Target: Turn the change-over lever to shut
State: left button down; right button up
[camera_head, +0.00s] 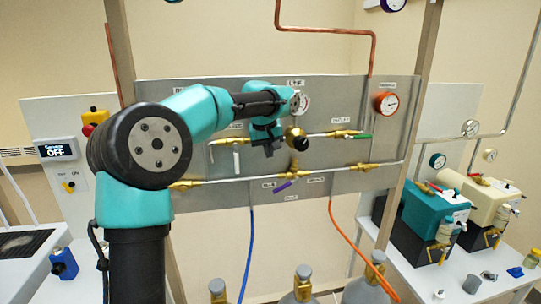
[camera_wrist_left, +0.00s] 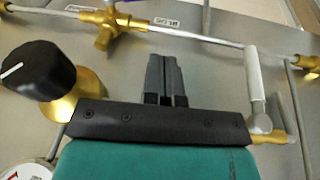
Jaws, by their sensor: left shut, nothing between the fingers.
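Three levers show on the grey panel (camera_head: 330,95): a white-handled lever (camera_head: 236,161), a green-handled lever (camera_head: 362,136) and a purple-handled lever (camera_head: 283,187) on the lower pipe. The labels are too small to tell which is the change-over lever. My left gripper (camera_head: 270,150) is in front of the panel, between the white lever and the brass regulator. In the left wrist view the gripper (camera_wrist_left: 165,62) is shut and empty. There the white lever (camera_wrist_left: 253,72) stands apart to its right, and part of the purple handle (camera_wrist_left: 206,15) shows at the top edge. My right gripper is out of view.
The regulator's black knob (camera_wrist_left: 38,70) is close beside the left gripper. The lower pipe (camera_head: 225,180) crosses the panel below it. Gas cylinders (camera_head: 303,285) stand below with blue and orange hoses. Teal and cream pumps (camera_head: 425,215) stand on the right bench.

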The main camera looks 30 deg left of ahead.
pick_arm(q)
send_over(286, 186)
jog(key=s+a, duration=0.2)
jog(key=a, duration=0.2)
notch_tip(286, 186, down, 8)
jog(key=shift+s+f, duration=0.1)
jog(key=shift+f, duration=0.1)
jog(key=shift+w+d+f, duration=0.1)
jog(key=shift+d+f, duration=0.2)
jog(key=shift+f, duration=0.2)
jog(key=shift+w+d+f, duration=0.1)
jog(key=shift+d+f, duration=0.15)
jog(key=shift+f, duration=0.2)
jog(key=shift+w+d+f, duration=0.1)
jog(key=shift+d+f, duration=0.15)
jog(key=shift+f, duration=0.35)
